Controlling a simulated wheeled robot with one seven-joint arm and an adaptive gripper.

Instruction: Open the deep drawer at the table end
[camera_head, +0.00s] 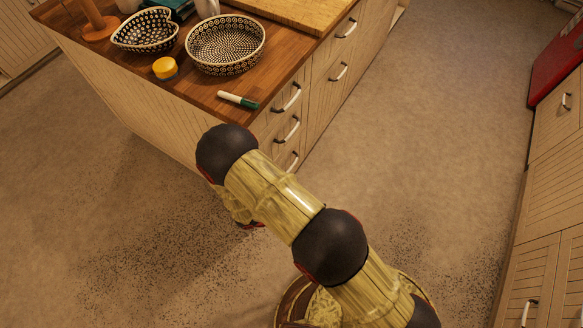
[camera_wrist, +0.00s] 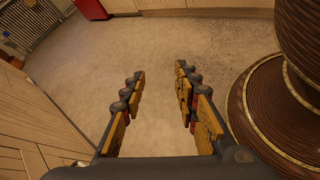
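The wooden-topped island (camera_head: 185,85) has plank-fronted drawers along its right side, and all those in view look shut. The near-end stack shows three pale bar handles: upper (camera_head: 288,97), middle (camera_head: 288,130) and lower (camera_head: 292,160). The stack beyond shows two handles, upper (camera_head: 347,28) and lower (camera_head: 339,72). I cannot tell for sure which is the deep drawer. My gripper (camera_wrist: 160,82) is open and empty over bare floor in the wrist view. In the head view my arm hides most of it, near the island's near corner.
The aisle floor (camera_head: 420,120) between is clear.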

